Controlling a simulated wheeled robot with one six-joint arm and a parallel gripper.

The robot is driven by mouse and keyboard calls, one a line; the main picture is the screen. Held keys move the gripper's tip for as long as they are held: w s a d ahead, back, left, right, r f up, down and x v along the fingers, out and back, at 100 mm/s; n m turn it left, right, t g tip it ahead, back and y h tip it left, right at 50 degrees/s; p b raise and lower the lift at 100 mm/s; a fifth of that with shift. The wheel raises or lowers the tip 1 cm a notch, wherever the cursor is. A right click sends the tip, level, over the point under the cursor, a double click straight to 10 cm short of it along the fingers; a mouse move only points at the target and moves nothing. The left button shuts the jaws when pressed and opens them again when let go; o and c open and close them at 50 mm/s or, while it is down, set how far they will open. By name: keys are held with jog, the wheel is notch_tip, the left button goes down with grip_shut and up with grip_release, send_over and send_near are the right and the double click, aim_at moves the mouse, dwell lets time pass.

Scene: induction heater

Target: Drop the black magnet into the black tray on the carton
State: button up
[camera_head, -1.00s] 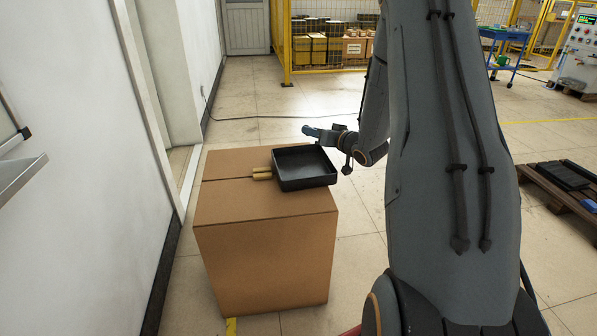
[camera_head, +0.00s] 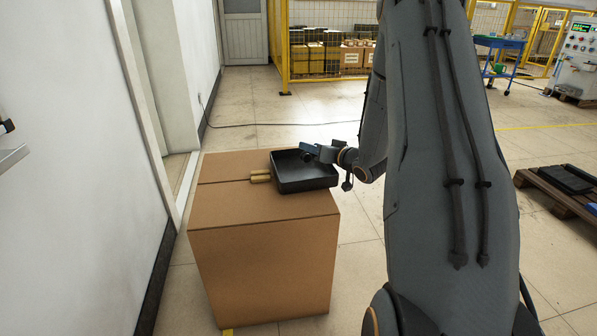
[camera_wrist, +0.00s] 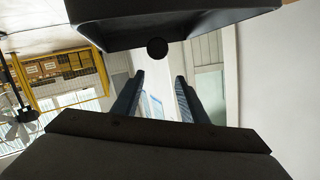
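The black tray (camera_head: 303,184) lies on top of the brown carton (camera_head: 262,260), near its far right edge. My gripper (camera_head: 310,150) is over the tray's far rim. In the wrist view the tray (camera_wrist: 172,27) fills the top. My two fingers (camera_wrist: 159,80) are spread with a clear gap between them. A small black disc, apparently the black magnet (camera_wrist: 157,48), appears just past the fingertips, against the tray's edge and apart from both fingers. I cannot tell whether it touches the tray. The magnet cannot be made out in the head view.
Two short tan cylinders (camera_head: 260,175) lie on the carton beside the tray's left side. A white wall (camera_head: 60,200) stands to the left. A pallet (camera_head: 565,185) lies at right. A yellow fence (camera_head: 283,50) is at the back, with open floor before it.

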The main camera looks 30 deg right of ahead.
jog(key=shift+o, duration=0.4)
jog(key=shift+s, duration=0.1)
jog(key=p+v, duration=0.1)
jog(key=v, duration=0.6)
jog(key=shift+s, duration=0.3)
